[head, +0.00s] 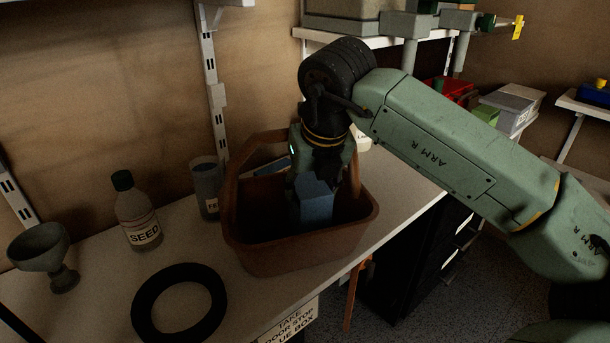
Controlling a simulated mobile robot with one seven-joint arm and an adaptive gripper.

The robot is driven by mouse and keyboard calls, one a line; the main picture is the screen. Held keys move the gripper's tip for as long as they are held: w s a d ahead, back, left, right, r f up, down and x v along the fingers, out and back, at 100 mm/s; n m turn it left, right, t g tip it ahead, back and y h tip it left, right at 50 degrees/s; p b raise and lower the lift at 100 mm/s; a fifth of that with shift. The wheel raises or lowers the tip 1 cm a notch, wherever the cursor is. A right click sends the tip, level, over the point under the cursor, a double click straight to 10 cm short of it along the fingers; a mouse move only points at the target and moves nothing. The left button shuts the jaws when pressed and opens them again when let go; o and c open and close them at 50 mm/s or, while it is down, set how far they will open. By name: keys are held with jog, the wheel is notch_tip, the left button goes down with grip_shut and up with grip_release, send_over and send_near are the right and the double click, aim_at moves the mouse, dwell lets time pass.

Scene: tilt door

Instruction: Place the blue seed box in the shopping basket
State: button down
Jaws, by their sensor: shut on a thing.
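The brown shopping basket (295,262) stands on the pale worktop, its handle arching up on the left side. The blue seed box (314,203) is upright inside the basket opening, below my gripper. My gripper (318,172) points down over the basket and is shut on the blue box. The box's lower end is hidden by the basket's front wall, so I cannot tell whether it touches the bottom. Another bluish item (272,167) shows behind the box, partly hidden by the handle and gripper.
A seed bottle (137,212), a dark jar (206,188), a grey goblet (45,255) and a black ring (180,305) are on the worktop left of the basket. A shelf (375,40) hangs behind my arm. A sign (290,324) is on the front edge.

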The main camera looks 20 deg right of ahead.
jog(key=shift+f, duration=0.2)
jog(key=c, duration=0.7)
grip_release()
jog(key=shift+r, duration=0.1)
jog(key=shift+s+r, duration=0.1)
jog(key=shift+r, duration=0.35)
jog(key=v, duration=1.1)
jog(key=shift+s+r, duration=0.15)
jog(key=shift+s, duration=0.05)
